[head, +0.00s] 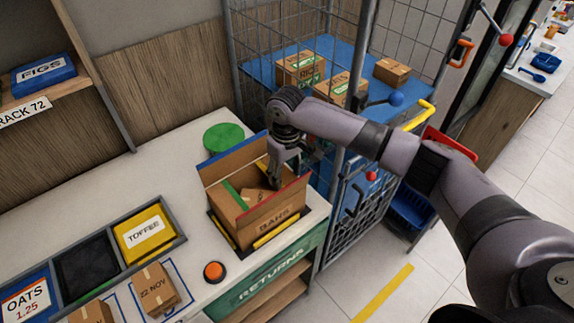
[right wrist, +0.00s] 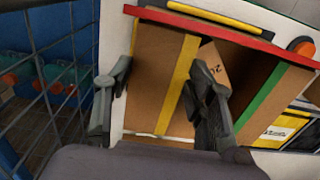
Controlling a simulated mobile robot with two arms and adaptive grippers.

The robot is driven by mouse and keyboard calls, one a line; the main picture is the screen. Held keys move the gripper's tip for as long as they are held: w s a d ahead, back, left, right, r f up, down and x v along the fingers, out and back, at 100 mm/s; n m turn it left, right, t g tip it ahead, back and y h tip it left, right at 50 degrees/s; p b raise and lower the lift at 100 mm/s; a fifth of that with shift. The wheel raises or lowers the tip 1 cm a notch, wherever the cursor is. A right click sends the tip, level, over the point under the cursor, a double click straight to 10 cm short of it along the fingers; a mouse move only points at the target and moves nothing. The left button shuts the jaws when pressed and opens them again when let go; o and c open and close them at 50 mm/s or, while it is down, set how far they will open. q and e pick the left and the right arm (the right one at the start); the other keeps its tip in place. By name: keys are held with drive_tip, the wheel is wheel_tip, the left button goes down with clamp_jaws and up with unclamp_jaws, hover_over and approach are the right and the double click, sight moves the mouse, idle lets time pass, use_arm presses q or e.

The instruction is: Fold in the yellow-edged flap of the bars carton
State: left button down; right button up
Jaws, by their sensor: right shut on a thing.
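The brown bars carton (head: 228,208) stands open on the white counter, with BARS printed on its front. Its yellow-edged flap (right wrist: 150,80) slants inward at the right end, with the yellow edge towards the opening. A bit of that yellow edge (head: 262,168) shows beside my gripper in the head view. My right gripper (head: 281,172) reaches down at this end. In the right wrist view its fingers (right wrist: 160,80) are on either side of the flap, shut on it. A small box (head: 258,196) lies inside. My left gripper is out of view.
A green disc (head: 223,137) lies behind the carton and an orange button (head: 214,271) is at the front left. A wire cage trolley (head: 345,215) stands close on the right. Bins (head: 146,230) and small boxes are on the left.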

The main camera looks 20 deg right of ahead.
drive_tip(key=shift+f, duration=0.1)
drive_tip(key=o, duration=1.2)
wheel_tip(320, 180, up, 12)
drive_tip(key=shift+a+r, duration=0.1)
drive_tip(key=shift+s, duration=0.1)
idle(0.4)
